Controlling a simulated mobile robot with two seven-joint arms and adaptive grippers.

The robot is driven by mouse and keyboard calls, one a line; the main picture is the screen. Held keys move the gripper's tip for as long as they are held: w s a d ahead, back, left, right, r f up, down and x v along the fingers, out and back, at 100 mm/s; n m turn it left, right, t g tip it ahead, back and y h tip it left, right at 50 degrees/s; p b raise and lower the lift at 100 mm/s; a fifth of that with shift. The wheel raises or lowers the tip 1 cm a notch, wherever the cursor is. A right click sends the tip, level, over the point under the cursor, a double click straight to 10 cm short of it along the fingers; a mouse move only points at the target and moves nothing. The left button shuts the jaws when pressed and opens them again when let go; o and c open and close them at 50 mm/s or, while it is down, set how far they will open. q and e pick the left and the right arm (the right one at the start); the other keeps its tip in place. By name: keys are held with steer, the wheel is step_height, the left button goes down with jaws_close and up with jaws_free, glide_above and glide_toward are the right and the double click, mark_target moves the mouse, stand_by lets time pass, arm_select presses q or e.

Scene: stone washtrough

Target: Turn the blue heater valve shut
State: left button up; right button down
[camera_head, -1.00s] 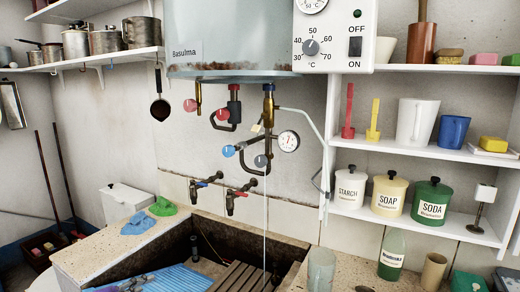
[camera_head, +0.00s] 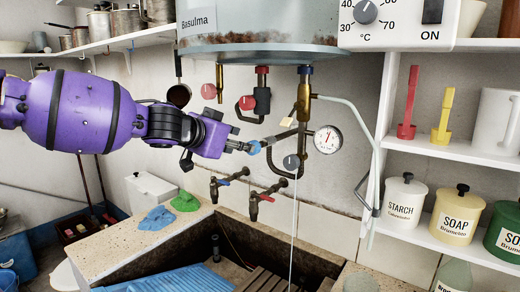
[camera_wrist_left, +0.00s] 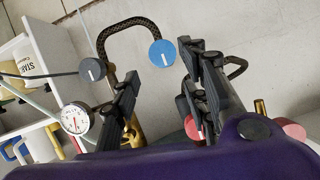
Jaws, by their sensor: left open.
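The blue heater valve (camera_head: 253,148) is a round knob on the pipework under the water heater. It also shows in the left wrist view (camera_wrist_left: 162,53), with a white line on its face. My purple left arm reaches in from the left in the head view, and its gripper (camera_head: 236,146) is just left of the blue knob. In the left wrist view the left gripper (camera_wrist_left: 161,66) is open, with the blue knob seen between its fingers. I cannot tell whether the fingers touch it. My right gripper is not in view.
A grey knob (camera_head: 291,162) and a pressure gauge (camera_head: 327,139) sit right of the blue knob. Two taps (camera_head: 266,194) stand over the trough below. A thin water stream falls from the pipework.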

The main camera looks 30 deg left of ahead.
arm_select(q)
steer(key=b+x, duration=0.3)
steer(key=x, duration=0.4)
steer(key=shift+w+f+b, duration=0.1)
steer(key=shift+f+b, duration=0.15)
steer(key=shift+b, duration=0.15)
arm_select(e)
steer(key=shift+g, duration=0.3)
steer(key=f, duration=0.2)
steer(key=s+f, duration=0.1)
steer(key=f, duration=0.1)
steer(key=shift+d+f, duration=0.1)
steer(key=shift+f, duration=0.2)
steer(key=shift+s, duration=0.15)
arm_select(q)
steer(key=shift+f, duration=0.1)
steer(key=c, duration=1)
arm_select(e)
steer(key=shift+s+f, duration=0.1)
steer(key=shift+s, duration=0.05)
